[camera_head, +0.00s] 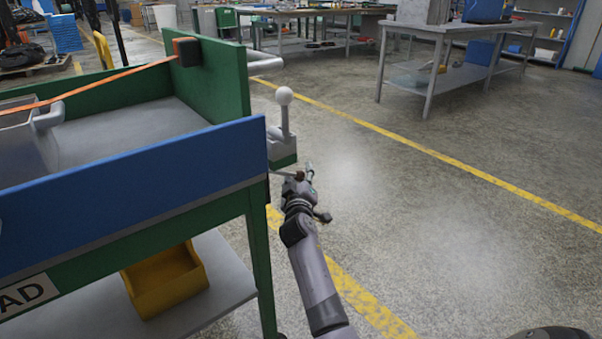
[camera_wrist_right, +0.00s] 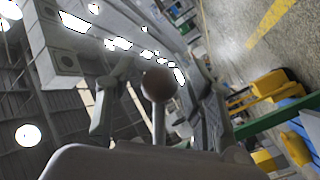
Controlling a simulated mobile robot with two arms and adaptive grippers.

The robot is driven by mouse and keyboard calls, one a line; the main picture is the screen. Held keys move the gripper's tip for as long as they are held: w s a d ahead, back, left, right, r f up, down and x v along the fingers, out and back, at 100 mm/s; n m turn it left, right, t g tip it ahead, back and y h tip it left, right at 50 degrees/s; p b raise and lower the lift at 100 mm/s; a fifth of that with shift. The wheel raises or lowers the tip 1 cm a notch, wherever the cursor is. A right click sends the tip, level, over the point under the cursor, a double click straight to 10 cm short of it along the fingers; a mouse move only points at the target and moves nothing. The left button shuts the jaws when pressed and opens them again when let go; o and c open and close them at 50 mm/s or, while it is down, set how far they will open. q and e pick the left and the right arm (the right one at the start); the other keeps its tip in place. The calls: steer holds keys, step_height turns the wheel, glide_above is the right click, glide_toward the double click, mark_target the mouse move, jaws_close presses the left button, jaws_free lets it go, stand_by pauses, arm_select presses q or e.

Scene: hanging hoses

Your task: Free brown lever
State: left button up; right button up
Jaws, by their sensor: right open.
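The brown lever's round knob (camera_wrist_right: 159,83) stands on a thin stalk between the two fingers of my right gripper in the right wrist view. In the head view the small dark brown knob (camera_head: 300,175) sticks out sideways from the table's right end, low beside the grey bracket. My right gripper (camera_head: 301,181) is at this knob with its fingers open around it. Contact cannot be told. A lever with a white ball (camera_head: 284,95) stands upright on the bracket just above. My left gripper is not in view.
The green and blue table (camera_head: 130,195) fills the left, with an orange strap (camera_head: 100,83) running to a black block (camera_head: 187,52). A yellow bin (camera_head: 165,280) sits on its lower shelf. Open floor lies to the right, with a grey workbench (camera_head: 435,80) farther back.

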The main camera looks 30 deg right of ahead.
jaws_close()
stand_by(0.6)
stand_by(0.3)
